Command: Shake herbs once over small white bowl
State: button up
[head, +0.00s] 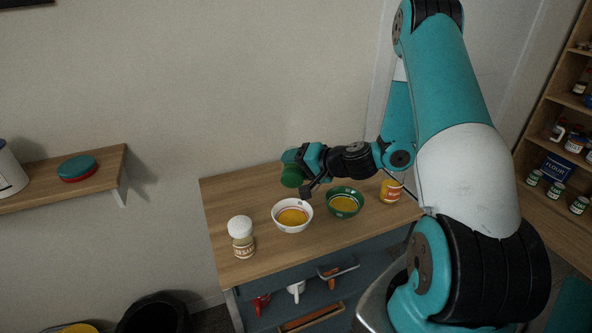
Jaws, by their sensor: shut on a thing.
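The small white bowl (281,224) stands on the wooden counter and holds something orange-yellow. My gripper (303,178) is above and slightly behind the bowl, reaching in from the right. It is shut on the herbs shaker (291,177), of which mainly a green, round part shows on the left side of the jaws. The shaker is clear of the counter and appears tilted. The jaws and my wrist hide much of it. I cannot see any herbs falling.
A green bowl (333,209) with similar contents stands right of the white one. A white-capped jar (242,238) is at the front left, and a yellow-red jar (390,190) at the right. Cups hang or stand below the counter (228,190). The counter's back left is clear.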

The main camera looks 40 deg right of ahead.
aim_at(301, 183)
jog(key=shift+s+a+f+n+t+h+b, duration=0.2)
jog(key=shift+s+a+n+t+b, duration=0.35)
jog(key=shift+b, duration=2.85)
jog(key=shift+s+a+f+n+t+h+b, duration=0.2)
jog(key=shift+n+t+b, duration=0.6)
jog(key=shift+b, duration=2.6)
jog(key=shift+s+a+f+n+t+h+b, duration=0.2)
jog(key=shift+s+n+t+b, duration=0.35)
jog(key=shift+b, duration=2.85)
jog(key=shift+a+r, duration=0.1)
jog(key=shift+r, duration=0.05)
jog(key=shift+r+p, duration=1.65)
jog(key=shift+r, duration=0.65)
jog(key=shift+w+f, duration=0.1)
notch_tip(301, 183, down, 6)
jog(key=b, duration=0.7)
jog(key=shift+f, duration=0.15)
jog(key=shift+r+p, duration=0.85)
jog(key=shift+r, duration=0.1)
jog(key=shift+w+r+p, duration=0.2)
jog(key=shift+r+p, duration=0.05)
jog(key=shift+p, duration=1.25)
